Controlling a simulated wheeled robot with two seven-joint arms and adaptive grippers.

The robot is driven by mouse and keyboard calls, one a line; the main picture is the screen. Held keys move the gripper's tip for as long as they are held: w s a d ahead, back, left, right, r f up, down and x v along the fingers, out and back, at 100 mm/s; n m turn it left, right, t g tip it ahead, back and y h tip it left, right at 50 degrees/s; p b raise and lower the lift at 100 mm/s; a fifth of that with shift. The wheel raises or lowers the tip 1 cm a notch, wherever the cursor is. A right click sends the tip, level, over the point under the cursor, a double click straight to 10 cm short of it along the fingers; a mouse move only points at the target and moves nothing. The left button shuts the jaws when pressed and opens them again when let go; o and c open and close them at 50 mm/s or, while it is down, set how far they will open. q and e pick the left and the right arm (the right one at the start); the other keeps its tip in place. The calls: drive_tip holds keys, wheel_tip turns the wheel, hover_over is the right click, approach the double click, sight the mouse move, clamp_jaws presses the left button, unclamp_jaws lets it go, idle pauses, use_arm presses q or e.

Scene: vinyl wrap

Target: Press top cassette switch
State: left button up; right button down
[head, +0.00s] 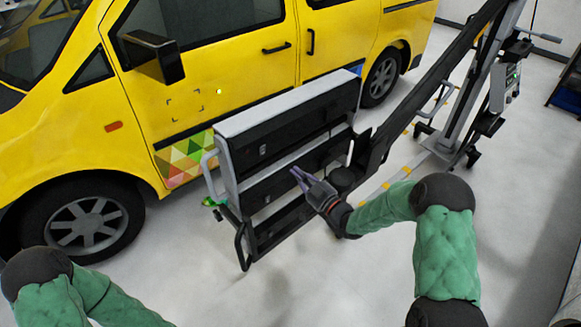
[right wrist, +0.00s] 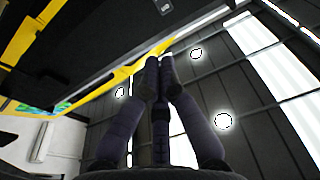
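The cassette unit (head: 290,112) is a long box with a light grey top and black front panels, standing beside the yellow van. A small light switch (head: 263,150) sits on its upper black panel, left of centre. A small pale fitting (right wrist: 165,7), seemingly this switch, shows at the top of the right wrist view. My right gripper (head: 297,174) is in front of the unit, below and to the right of the switch in the picture. Its purple fingers (right wrist: 159,62) meet at the tips with nothing visible between them. My left gripper is out of view.
The yellow van (head: 215,85) stands close behind the unit. A dark slanted beam (head: 425,85) runs from the unit to a wheeled stand (head: 480,90) at the upper right. A black handle (head: 241,246) juts from the unit's lower left. Pale floor in front is clear.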

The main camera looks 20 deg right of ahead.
sight(265, 143)
drive_tip(key=b+x, duration=0.3)
drive_tip(key=x, duration=0.9)
drive_tip(key=shift+w+a, duration=0.15)
drive_tip(key=shift+w+r, duration=0.1)
drive_tip(key=shift+w+a+r+g+p, duration=0.15)
drive_tip(key=shift+w+r+g+p, duration=0.15)
drive_tip(key=shift+p, duration=0.4)
drive_tip(key=shift+f, duration=0.25)
